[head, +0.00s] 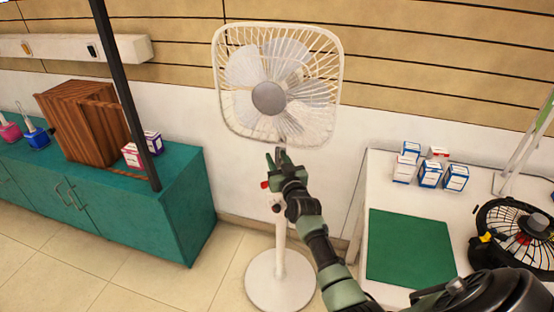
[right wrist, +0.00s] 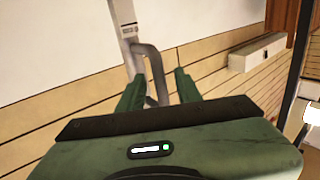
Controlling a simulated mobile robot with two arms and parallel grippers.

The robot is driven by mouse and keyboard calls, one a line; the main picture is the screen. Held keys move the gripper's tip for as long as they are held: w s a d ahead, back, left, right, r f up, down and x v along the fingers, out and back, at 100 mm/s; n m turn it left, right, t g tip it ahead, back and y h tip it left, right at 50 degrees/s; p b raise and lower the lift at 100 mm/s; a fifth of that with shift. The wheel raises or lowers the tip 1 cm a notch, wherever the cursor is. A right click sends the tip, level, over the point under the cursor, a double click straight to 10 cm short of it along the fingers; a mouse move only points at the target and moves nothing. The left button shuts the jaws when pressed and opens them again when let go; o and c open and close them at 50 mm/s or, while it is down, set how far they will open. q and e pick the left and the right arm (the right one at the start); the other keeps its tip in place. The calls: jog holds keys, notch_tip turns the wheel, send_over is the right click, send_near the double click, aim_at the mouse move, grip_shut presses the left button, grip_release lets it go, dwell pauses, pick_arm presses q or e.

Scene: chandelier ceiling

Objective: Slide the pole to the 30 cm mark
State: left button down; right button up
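A white standing fan (head: 268,97) with a square cage stands against the wall. Its pole (head: 281,245) rises from a round white base (head: 263,288). A dark knob (head: 276,208) and a small red part show on or beside the pole. My right gripper (head: 278,156) is in front of the upper pole, just under the fan head, and hides part of it. In the right wrist view its green fingers (right wrist: 158,88) are apart, with a bent grey bar (right wrist: 156,68) between them and a gap at the right finger. No readable centimetre mark shows. My left gripper is out of view.
A teal cabinet (head: 190,215) with a wooden box (head: 85,130) stands at left, crossed by a black post (head: 125,90). At right, a white table holds a green mat (head: 410,248), several small boxes (head: 430,173) and a black round fan (head: 520,240).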

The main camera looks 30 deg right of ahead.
grip_shut()
dwell(1.4)
